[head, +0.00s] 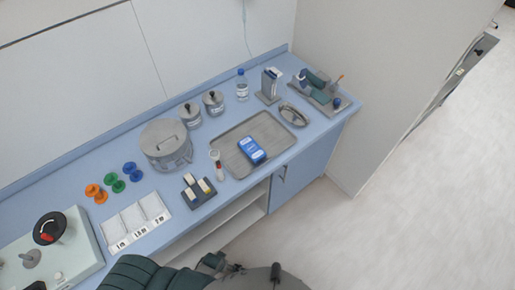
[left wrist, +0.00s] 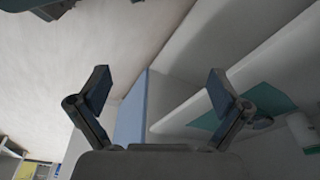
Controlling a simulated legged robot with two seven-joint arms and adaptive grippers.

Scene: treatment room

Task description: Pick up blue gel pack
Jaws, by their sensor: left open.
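The blue gel pack (head: 252,150) lies on the grey metal tray (head: 236,166) on the blue counter, with white marks on its top. In the left wrist view, my left gripper (left wrist: 157,88) is open, with its two dark fingers spread wide and nothing between them. The gel pack does not show in that view, and the gripper is apart from it. Dark mechanical parts show at the bottom edge of the head view, but I cannot clearly make out a gripper there. My right gripper cannot be made out in either view.
Left of the tray are a lidded pot (head: 166,148), a dark block holder (head: 198,190) and a small vial (head: 217,171). Behind it stand a water bottle (head: 242,86) and two small canisters. A kidney dish (head: 294,116) sits to its right. A dark green padded item (head: 140,274) is in front.

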